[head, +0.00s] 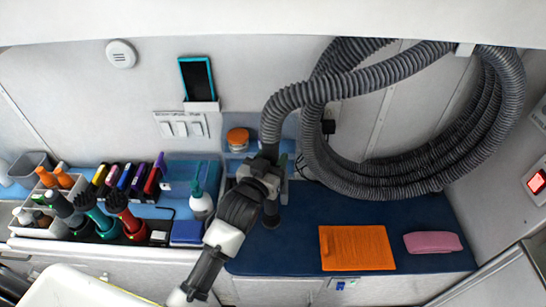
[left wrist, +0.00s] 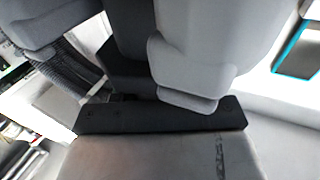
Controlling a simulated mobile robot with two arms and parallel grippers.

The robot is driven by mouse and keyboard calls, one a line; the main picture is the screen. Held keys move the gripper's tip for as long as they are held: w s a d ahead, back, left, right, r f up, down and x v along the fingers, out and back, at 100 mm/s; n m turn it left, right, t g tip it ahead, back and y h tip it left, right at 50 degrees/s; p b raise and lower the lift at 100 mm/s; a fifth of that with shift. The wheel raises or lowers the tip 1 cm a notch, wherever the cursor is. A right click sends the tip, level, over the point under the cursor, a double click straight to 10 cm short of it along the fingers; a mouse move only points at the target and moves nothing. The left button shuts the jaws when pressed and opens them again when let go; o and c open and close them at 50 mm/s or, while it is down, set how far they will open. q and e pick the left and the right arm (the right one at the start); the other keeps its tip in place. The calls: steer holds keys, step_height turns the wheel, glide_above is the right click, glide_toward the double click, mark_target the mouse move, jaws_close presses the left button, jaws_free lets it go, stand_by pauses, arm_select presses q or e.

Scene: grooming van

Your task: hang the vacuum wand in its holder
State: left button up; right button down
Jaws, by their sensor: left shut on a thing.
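The vacuum wand (head: 271,215) is a dark, roughly upright piece at the end of the grey ribbed hose (head: 285,97), in front of the back wall. My left gripper (head: 267,172) is shut on the wand in the head view and covers its middle. The wand's lower end shows below the gripper, over the blue counter. A light grey upright edge shows just behind and right of the wand; I cannot tell whether it is the holder or whether the wand touches it. The left wrist view is filled by close grey and dark parts. My right gripper is not in view.
The coiled hose hangs on the wall at the right. An orange towel (head: 357,248) and a pink cloth (head: 433,242) lie on the blue counter (head: 290,250). An orange-lidded jar (head: 238,137), a spray bottle (head: 201,203) and a caddy of brushes and clippers stand left. A tablet (head: 197,78) is wall-mounted.

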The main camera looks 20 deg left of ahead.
arm_select(q)
steer(key=shift+f, duration=0.3)
stand_by(0.4)
steer(key=shift+f+b, duration=0.3)
steer(key=shift+b, duration=0.05)
steer(key=o, duration=1.6)
steer(key=shift+f, duration=0.1)
steer(key=shift+o, duration=0.2)
steer(key=s+a+p, duration=0.1)
steer(key=s+p, duration=0.2)
steer(key=s, duration=0.7)
steer(key=shift+a, duration=0.25)
stand_by(0.6)
